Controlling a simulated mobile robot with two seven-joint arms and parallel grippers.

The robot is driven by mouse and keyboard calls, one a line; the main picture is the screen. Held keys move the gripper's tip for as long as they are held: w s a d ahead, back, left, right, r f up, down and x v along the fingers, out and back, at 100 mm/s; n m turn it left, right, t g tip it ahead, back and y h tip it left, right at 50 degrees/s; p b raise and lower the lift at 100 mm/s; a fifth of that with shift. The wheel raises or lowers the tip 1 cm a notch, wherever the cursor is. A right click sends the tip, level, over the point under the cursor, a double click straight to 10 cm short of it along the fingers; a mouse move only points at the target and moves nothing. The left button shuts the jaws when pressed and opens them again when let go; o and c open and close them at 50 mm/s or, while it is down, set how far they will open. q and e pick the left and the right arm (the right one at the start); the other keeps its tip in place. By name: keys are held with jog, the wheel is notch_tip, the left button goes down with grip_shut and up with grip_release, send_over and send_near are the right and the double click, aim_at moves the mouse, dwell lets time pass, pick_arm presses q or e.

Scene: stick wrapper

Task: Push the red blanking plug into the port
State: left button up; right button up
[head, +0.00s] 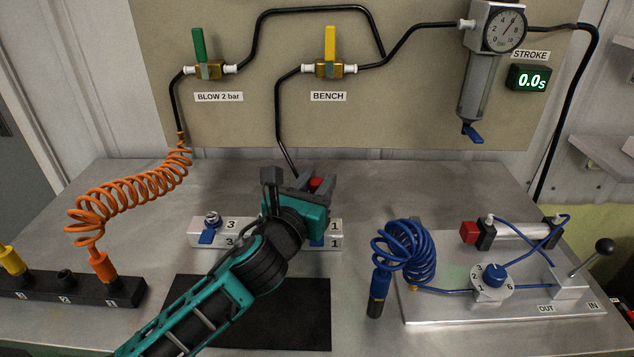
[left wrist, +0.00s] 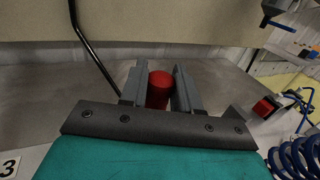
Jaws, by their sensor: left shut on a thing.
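My left gripper (head: 303,184) is shut on the red blanking plug (head: 316,184). In the left wrist view the plug (left wrist: 159,90) sits between the two grey fingers. The gripper is in front of the right-hand part of the metal manifold block (head: 197,238), which has ports labelled 3 and 1. Part of another blue lever shows near label 1. The middle of the block is hidden by my gripper and arm. The plug's lower end and the port under it cannot be seen. My right gripper is not in view.
A black mat (head: 300,310) lies in front of the block. A coiled blue hose (head: 408,250) and a plate with a cylinder and hand lever (head: 605,246) stand right. An orange coiled hose (head: 120,200) runs to a black rack (head: 40,288) at left. Bare bench lies behind the block.

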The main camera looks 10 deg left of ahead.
pick_arm(q)
jog(key=shift+p, duration=0.65)
dwell(0.6)
jog(key=shift+f+b, duration=1)
jog(key=shift+f, duration=0.6)
jog(key=o, duration=1.1)
jog(key=s, duration=0.4)
jog(key=s+a, duration=0.1)
jog(key=s, duration=0.3)
jog(key=s+a, duration=0.1)
jog(key=s, duration=0.3)
jog(key=shift+s+a, duration=0.25)
jog(key=shift+s, duration=0.1)
